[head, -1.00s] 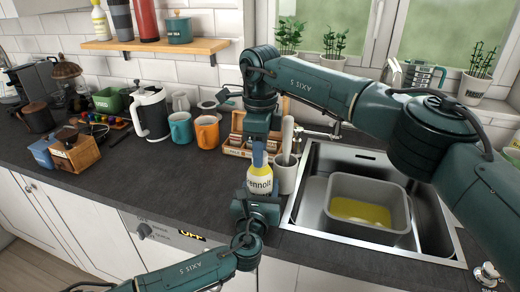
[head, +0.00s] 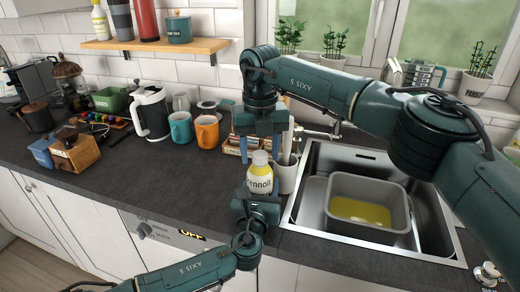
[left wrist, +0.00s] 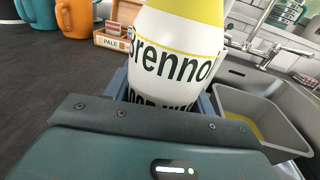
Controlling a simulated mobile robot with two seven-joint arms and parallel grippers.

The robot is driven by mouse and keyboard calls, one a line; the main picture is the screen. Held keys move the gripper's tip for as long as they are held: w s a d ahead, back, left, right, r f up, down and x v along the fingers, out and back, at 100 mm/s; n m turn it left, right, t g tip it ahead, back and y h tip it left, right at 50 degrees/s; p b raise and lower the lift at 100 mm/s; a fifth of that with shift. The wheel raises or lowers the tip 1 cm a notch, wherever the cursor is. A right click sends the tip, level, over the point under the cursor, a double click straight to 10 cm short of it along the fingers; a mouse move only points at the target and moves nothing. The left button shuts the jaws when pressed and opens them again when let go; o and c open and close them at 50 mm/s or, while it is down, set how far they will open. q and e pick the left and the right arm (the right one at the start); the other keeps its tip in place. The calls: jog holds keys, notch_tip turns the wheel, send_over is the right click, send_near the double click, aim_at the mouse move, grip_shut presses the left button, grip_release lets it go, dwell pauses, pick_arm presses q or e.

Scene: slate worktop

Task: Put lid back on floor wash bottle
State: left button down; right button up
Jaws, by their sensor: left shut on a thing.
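The floor wash bottle (head: 259,183), white with a yellow shoulder and dark lettering, stands upright at the worktop's front edge, left of the sink. A pale lid (head: 260,157) sits on its top; I cannot tell how tightly. My left gripper (head: 257,198) is shut on the bottle's lower body, which also fills the left wrist view (left wrist: 178,50). My right gripper (head: 260,143) is open just above the lid, its blue fingers spread to either side.
A grey cup (head: 286,178) with a tall pale utensil stands close right of the bottle. The sink (head: 313,190) holds a grey basin (head: 368,187) with yellow liquid. A wooden box (head: 236,151) is behind.

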jog(key=shift+o, duration=0.3)
notch_tip(320, 180, up, 12)
dwell(0.4)
pick_arm(q)
jog(key=shift+c, duration=2.2)
grip_release()
jog(key=s+a, duration=0.2)
jog(key=s, duration=1.1)
pick_arm(e)
jog(key=shift+f, duration=0.25)
pick_arm(q)
jog(key=shift+s, duration=0.1)
pick_arm(e)
jog(key=shift+s, duration=0.1)
